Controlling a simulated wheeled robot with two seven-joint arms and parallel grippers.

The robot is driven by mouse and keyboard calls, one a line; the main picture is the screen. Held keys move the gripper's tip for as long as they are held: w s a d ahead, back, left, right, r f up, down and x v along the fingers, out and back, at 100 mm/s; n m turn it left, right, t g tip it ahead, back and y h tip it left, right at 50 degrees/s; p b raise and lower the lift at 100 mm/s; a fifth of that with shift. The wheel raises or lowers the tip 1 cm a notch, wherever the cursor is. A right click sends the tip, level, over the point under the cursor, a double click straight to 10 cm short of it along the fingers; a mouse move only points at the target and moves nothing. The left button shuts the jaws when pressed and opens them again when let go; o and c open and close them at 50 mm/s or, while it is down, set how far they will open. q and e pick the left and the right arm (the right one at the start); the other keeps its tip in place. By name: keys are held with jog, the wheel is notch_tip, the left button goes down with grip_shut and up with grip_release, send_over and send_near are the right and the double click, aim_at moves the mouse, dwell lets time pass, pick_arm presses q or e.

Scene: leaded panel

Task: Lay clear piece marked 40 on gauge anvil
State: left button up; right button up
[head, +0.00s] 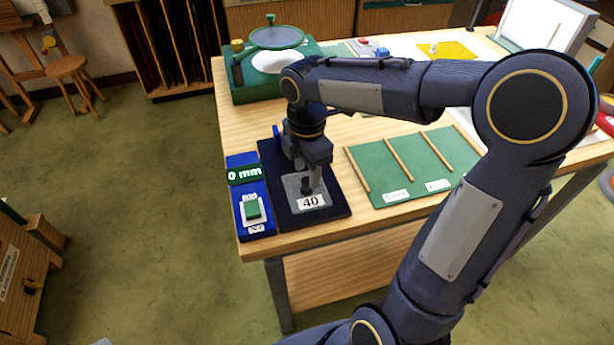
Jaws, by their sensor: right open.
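The clear piece marked 40 (318,203) lies flat on a dark navy mat (325,220) at the table's front left corner. It looks pale grey, with a white label near its front edge. My right gripper (308,190) points down right over this piece, its fingertips at or just above it; I cannot tell whether they touch. It is open and hides part of the piece. The blue gauge (237,209) stands just left of the mat. Its display reads 0 mm, and a green block on a white plate, likely the anvil (253,210), is at its front. My left gripper is not in view.
A green board with wooden strips (407,165) lies right of the mat. A green device with a round lens (277,40) stands at the back left. A yellow sheet (447,50) lies at the back. My right arm crosses over the table's right part.

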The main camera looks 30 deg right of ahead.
aim_at(307, 180)
notch_tip(307, 180, up, 8)
jog(key=s+a+f+m+t+y, duration=0.2)
jog(key=s+f+m, duration=0.1)
jog(key=s+m, duration=0.5)
jog(key=s+a+f+m+t+y, duration=0.1)
jog(key=s+a+f+m+t, duration=0.1)
jog(key=s+m, duration=0.7)
jog(key=f+m+t, duration=0.1)
jog(key=m, duration=0.2)
jog(key=shift+t+y+p, duration=0.3)
jog(key=shift+y, duration=0.1)
jog(key=shift+a, duration=0.1)
jog(key=shift+c, duration=0.8)
jog(key=shift+s, duration=0.1)
